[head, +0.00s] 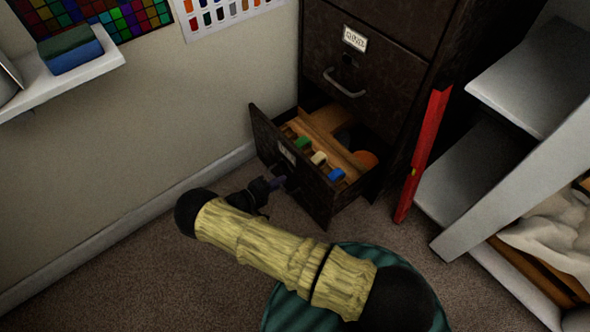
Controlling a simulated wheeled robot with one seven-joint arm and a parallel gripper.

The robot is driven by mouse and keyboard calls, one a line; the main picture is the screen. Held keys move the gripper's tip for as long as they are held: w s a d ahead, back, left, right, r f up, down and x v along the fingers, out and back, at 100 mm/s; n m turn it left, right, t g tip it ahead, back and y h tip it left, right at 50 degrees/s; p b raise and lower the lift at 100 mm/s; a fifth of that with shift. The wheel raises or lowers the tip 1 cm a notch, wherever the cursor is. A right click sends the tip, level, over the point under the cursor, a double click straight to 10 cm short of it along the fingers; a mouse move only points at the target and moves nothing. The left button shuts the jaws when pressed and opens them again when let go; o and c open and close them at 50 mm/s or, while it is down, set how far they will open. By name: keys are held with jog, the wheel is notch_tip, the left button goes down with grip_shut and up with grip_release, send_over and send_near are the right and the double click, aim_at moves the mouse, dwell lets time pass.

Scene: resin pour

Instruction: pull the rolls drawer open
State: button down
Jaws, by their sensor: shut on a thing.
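The rolls drawer (316,193) is the low drawer of a dark metal cabinet, and it stands pulled out. Inside it lie a green roll (302,143), a cream roll (319,158) and a blue roll (336,174) by a wooden divider. An orange round thing lies deeper in. A small label sits on the drawer's front; its writing is too small to read. My gripper (277,183) is at the middle of the drawer's front, shut on its handle. The handle is mostly hidden by the gripper.
A closed drawer with a handle (344,84) is above. A red level (422,155) leans against the cabinet's right side. Grey shelves (520,140) stand at the right. A wall shelf (90,72) holds a sponge-like block (70,50). Carpet (140,260) is clear at the lower left.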

jog(key=shift+f+v, duration=0.25)
jog(key=shift+v, duration=0.85)
jog(key=shift+f+v, duration=0.2)
jog(key=shift+v, duration=0.85)
jog(key=shift+a, duration=0.1)
jog(key=c, duration=1.6)
grip_release()
jog(key=p+v, duration=0.3)
jog(key=v, duration=1.4)
jog(key=shift+s+a+p, duration=0.15)
jog(key=shift+p, duration=0.25)
